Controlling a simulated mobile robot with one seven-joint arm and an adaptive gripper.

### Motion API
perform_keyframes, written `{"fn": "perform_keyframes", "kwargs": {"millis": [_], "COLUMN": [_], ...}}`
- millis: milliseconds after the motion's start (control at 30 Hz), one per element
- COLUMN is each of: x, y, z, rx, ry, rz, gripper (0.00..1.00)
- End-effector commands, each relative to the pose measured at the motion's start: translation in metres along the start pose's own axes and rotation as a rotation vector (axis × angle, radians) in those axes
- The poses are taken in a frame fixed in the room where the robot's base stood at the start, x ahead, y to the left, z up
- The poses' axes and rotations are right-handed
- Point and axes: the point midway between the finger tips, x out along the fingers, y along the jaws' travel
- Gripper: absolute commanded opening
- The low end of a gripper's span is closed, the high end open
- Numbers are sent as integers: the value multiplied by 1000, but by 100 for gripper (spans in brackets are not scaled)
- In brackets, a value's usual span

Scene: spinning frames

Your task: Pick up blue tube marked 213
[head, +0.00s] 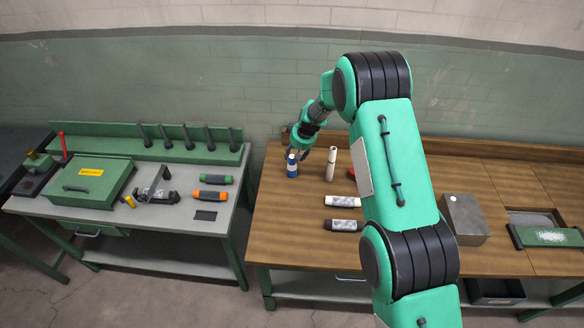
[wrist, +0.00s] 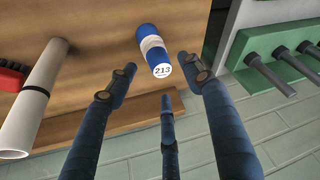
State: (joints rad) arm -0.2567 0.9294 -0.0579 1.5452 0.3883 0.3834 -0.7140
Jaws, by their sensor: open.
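The blue tube (head: 292,166) stands upright near the back left corner of the wooden table. In the wrist view the blue tube (wrist: 154,50) has a pale band around it and a white end face marked 213. My gripper (head: 309,152) is at the blue tube in the head view. In the wrist view my gripper (wrist: 158,82) is open, with dark fingers spread on both sides of the tube's marked end and a third finger below. The fingers look apart from the tube.
A white tube (head: 331,164) stands just right of the blue one; it also shows in the wrist view (wrist: 38,98). A red object (head: 352,173) is beyond it. Two lying tubes (head: 343,213) are nearer the front. The green bench (head: 150,213) stands left.

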Motion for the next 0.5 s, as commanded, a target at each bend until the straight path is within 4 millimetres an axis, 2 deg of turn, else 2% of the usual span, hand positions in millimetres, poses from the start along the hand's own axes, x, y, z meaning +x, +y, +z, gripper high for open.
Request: {"fn": "perform_keyframes", "kwargs": {"millis": [200, 500], "x": [12, 13], "y": [0, 0], "z": [0, 0], "rx": [0, 0], "ry": [0, 0], "rz": [0, 0], "gripper": [51, 51]}}
